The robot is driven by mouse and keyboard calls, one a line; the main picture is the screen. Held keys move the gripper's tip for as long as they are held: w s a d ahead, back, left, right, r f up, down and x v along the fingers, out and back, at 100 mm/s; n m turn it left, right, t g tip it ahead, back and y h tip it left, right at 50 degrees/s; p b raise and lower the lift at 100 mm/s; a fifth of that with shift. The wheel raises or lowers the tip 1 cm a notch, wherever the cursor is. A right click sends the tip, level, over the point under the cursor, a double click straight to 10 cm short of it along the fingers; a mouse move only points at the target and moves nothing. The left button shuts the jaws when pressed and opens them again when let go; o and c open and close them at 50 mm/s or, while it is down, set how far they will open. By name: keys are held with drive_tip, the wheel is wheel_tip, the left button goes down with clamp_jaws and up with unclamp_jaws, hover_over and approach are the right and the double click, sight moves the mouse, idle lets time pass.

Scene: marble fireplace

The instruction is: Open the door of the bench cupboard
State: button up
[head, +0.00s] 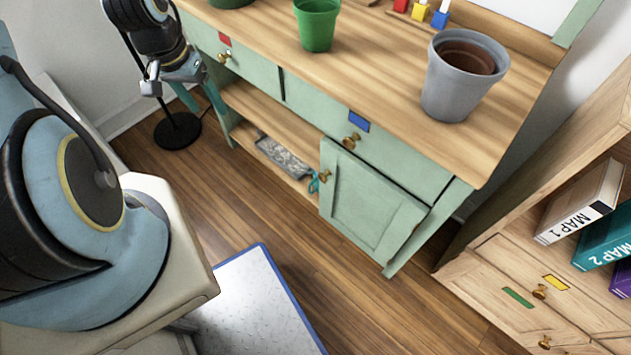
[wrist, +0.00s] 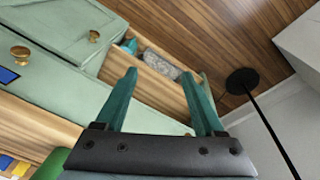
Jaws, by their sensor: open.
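The bench cupboard door (head: 368,205) is a pale green panel at the bench's lower right, and it looks shut. My gripper (head: 206,108) is at the left end of the bench, well apart from the door. In the wrist view its teal fingers (wrist: 158,75) are spread with nothing held between them.
Above the door is a drawer with a blue label (head: 358,121) and brass knob (head: 352,140). The open shelf holds a grey tray (head: 284,157) and a teal item (head: 313,183). A black stand base (head: 177,131) is at left. A wooden bookcase (head: 500,265) stands right. Floor before the door is clear.

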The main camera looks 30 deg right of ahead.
drive_tip(key=s+d+f+m+g+h+b, duration=0.1)
drive_tip(key=s+d+f+m+b, duration=0.25)
drive_tip(key=d+f, duration=0.55)
drive_tip(key=m+g+h+b, duration=0.2)
approach(319, 175)
drive_tip(key=shift+t, duration=0.3)
drive_tip(key=x, duration=0.9)
drive_tip(key=shift+s+d+f, duration=0.25)
drive_tip(key=shift+s, duration=0.2)
drive_tip(key=shift+c, duration=0.2)
clamp_jaws()
